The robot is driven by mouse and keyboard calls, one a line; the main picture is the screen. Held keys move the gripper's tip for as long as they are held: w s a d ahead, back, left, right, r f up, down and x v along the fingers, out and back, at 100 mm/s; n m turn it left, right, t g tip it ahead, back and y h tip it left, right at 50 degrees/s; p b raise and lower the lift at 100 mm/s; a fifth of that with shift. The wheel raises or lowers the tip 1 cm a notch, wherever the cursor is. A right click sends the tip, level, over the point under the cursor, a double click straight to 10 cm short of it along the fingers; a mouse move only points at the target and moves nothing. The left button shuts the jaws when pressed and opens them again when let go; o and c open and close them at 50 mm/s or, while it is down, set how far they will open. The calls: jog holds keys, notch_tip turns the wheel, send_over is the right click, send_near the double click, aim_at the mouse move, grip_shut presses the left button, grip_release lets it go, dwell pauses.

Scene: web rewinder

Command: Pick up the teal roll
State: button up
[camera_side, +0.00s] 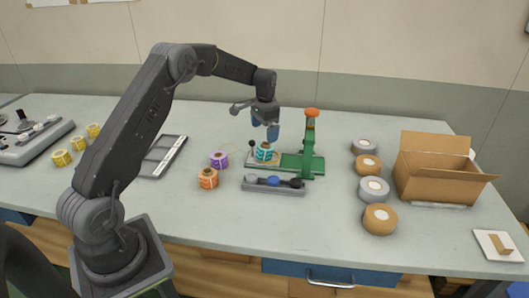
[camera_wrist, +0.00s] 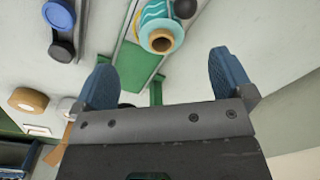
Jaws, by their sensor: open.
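The teal roll (camera_side: 264,151) stands on the base of the green rewinder (camera_side: 311,150), towards its left end. It has pale wavy bands, and in the wrist view (camera_wrist: 158,14) its brown core end shows. My gripper (camera_side: 264,136) hangs directly above the teal roll in the side view, fingers pointing down. In the wrist view the two blue fingers (camera_wrist: 166,78) are spread wide with nothing between them, and the roll lies beyond their tips. I cannot tell the exact gap between fingertips and roll.
A purple roll (camera_side: 219,160) and an orange roll (camera_side: 208,179) stand left of the rewinder. A grey rack (camera_side: 274,190) with dark and blue knobs lies in front. The rewinder's green post rises close right of my gripper. Tape rolls (camera_side: 374,189) and a cardboard box (camera_side: 440,178) are further right.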

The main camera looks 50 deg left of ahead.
aim_at(265, 149)
jog(key=f, duration=0.9)
jog(key=shift+w+a, duration=0.25)
jog(key=c, duration=1.1)
jog(key=shift+r, duration=0.1)
jog(key=shift+r, duration=0.45)
jog(key=w+d, duration=0.1)
jog(key=w+d+r, duration=0.1)
jog(key=w+d, duration=0.1)
notch_tip(265, 149, up, 13)
